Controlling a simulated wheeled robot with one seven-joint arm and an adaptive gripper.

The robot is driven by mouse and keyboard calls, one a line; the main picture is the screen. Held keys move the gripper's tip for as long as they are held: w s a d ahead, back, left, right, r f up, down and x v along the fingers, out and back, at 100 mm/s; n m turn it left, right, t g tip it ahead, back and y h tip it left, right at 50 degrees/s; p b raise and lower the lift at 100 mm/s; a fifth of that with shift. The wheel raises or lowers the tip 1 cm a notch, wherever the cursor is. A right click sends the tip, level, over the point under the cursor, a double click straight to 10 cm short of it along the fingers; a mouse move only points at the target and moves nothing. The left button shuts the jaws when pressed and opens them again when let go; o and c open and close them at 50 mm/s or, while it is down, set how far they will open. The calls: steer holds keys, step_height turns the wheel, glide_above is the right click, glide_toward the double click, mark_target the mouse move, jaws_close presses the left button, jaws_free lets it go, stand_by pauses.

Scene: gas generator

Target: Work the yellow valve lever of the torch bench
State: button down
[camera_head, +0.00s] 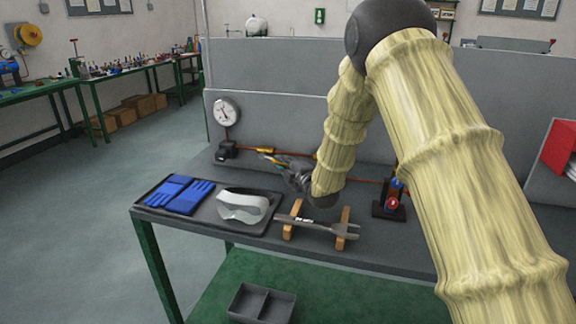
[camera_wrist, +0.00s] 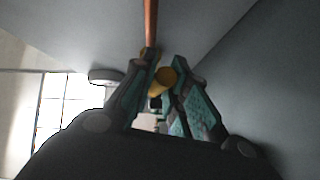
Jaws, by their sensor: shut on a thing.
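The torch bench (camera_head: 150,215) has a copper pipe along its back panel, running right from a round gauge (camera_head: 227,112). My gripper (camera_head: 272,161) is at this pipe, right of the gauge, with my arm reaching in from the right. In the wrist view my gripper (camera_wrist: 158,88) has its two fingers either side of the yellow valve lever (camera_wrist: 165,79), shut on it. The copper pipe (camera_wrist: 151,25) runs up from there. In the head view my gripper partly covers the valve, and the lever's exact angle is hard to tell.
A stand with blue and red knobs (camera_head: 392,203) is right of my forearm. A divided bin (camera_head: 262,303) sits below.

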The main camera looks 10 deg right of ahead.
steer(key=c, duration=1.4)
jaws_free()
steer(key=shift+d, duration=0.1)
steer(key=v, duration=1.2)
steer(key=shift+r, duration=0.1)
